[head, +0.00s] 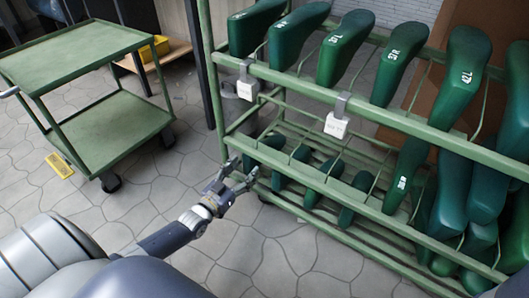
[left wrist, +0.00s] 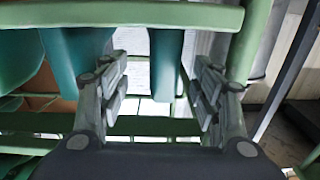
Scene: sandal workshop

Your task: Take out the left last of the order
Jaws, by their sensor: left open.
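Dark green lasts hang in a row from the green rack. White marks seem to read 42L on one last (head: 283,45), 37L on another (head: 343,45), 37R on a third (head: 395,62) and 42L on a large one (head: 462,80). Smaller lasts (head: 300,165) sit on the lower level. Which last belongs to the order cannot be told. My left gripper (head: 243,168) is open and empty at the rack's lower left end. In the left wrist view, a teal-green last (left wrist: 165,60) shows beyond and between its open fingers. My right gripper is out of view.
Two white tags (head: 247,88) (head: 337,125) clip to the rack's upper front rail (head: 300,90). A green two-shelf cart (head: 75,50) stands at the left, with a yellow floor plate (head: 60,165) near it. The tiled floor between cart and rack is clear.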

